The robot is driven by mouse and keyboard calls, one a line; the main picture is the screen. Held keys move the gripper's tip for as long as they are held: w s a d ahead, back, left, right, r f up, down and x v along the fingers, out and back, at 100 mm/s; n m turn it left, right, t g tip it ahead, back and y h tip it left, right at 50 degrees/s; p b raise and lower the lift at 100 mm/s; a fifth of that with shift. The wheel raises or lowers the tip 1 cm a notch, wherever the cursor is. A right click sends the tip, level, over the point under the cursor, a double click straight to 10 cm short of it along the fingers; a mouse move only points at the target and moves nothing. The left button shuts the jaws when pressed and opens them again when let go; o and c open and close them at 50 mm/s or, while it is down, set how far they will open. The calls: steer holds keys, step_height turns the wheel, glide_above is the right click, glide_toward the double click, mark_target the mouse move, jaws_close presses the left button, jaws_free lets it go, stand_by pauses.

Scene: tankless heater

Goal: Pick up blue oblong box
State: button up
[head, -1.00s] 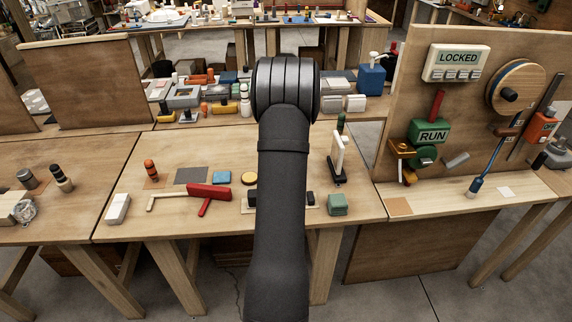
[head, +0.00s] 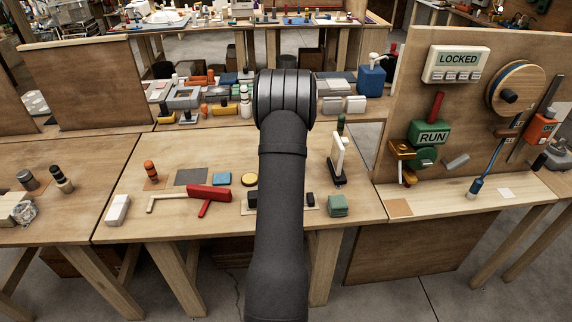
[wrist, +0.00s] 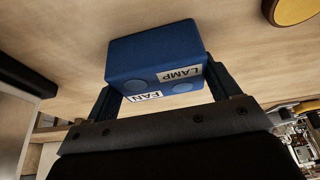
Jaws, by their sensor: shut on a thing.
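The blue oblong box (wrist: 150,48) shows in the wrist view, with white labels reading LAMP and FAN and two round blue discs on its near face. My gripper (wrist: 160,78) has one dark finger on either side of it and is shut on it. The box is in front of a wooden surface; I cannot tell whether it touches it. In the head view my arm hides the gripper. A flat blue piece (head: 221,178) lies on the middle table there; I cannot tell whether it is the same box.
A yellow disc (head: 249,179) lies beside the flat blue piece and also shows in the wrist view (wrist: 292,8). A red-handled tool (head: 207,194), a white block (head: 117,210) and a green block (head: 338,205) are on the same table. A wooden panel with controls stands at right.

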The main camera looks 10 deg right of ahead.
step_height(320, 180, up, 4)
steer(key=s+d+r, duration=0.2)
steer(key=d, duration=0.1)
steer(key=s+d+r, duration=0.2)
steer(key=s+d, duration=0.1)
steer(key=s+d+r, duration=0.2)
steer(key=d+r, duration=0.1)
steer(key=shift+s+d, duration=0.1)
steer(key=shift+s, duration=0.05)
stand_by(0.4)
steer(key=shift+m, duration=0.5)
steer(key=s+a+f, duration=0.1)
steer(key=s+a, duration=0.1)
steer(key=a, duration=1.4)
steer(key=s+a+f, duration=0.1)
steer(key=s+a, duration=0.1)
steer(key=a, duration=1.5)
steer(key=s+a+f, duration=0.2)
steer(key=s+a, duration=0.1)
steer(key=a, duration=1.4)
